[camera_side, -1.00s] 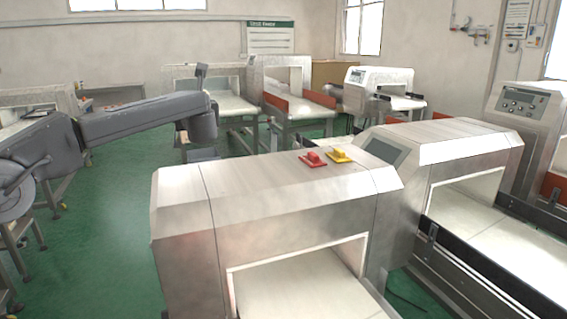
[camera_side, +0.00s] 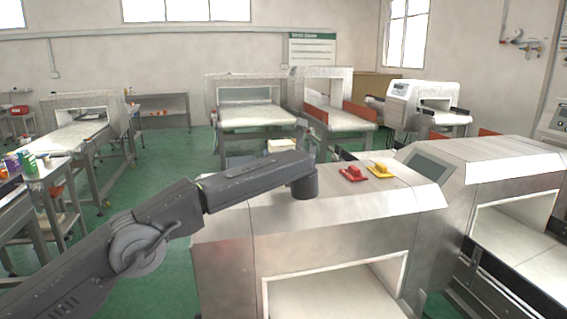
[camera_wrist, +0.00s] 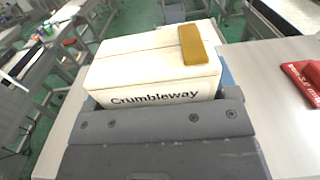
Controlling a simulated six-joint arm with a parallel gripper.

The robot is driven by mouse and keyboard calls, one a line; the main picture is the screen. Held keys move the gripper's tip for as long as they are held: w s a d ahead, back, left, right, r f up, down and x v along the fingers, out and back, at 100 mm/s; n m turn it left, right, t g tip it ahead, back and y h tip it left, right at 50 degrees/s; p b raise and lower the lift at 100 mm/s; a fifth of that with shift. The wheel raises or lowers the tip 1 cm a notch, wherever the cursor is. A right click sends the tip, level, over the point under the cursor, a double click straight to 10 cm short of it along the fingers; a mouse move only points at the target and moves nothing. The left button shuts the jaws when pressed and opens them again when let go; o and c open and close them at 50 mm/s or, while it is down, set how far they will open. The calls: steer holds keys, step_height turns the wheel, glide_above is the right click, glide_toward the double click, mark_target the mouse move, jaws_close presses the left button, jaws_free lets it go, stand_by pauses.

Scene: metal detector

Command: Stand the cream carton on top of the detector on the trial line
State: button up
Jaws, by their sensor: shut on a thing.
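The cream carton (camera_wrist: 150,62) has dark "Crumbleway" lettering on its near face and a mustard tab on top. My gripper (camera_wrist: 165,110) is shut on it in the wrist view. In the side view a small cream box (camera_side: 280,146), apparently the carton, shows just behind my wrist, above the back of the near steel detector (camera_side: 345,225). My gripper's fingers are mostly hidden there by my arm. The detector's pale top (camera_wrist: 275,115) shows beside the carton in the wrist view. Whether the carton touches the top, I cannot tell.
A red block (camera_side: 352,174) and a yellow block (camera_side: 379,171) sit on the detector top, right of my wrist. A second detector (camera_side: 500,165) stands close on the right. A table (camera_side: 50,170) with small colourful items is at left.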

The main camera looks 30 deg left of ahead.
steer(key=shift+f, duration=0.7)
steer(key=shift+f, duration=0.15)
steer(key=o, duration=1)
steer(key=shift+s+d, duration=0.15)
steer(key=v, duration=1.1)
steer(key=shift+s+d, duration=0.2)
steer(key=shift+r, duration=0.25)
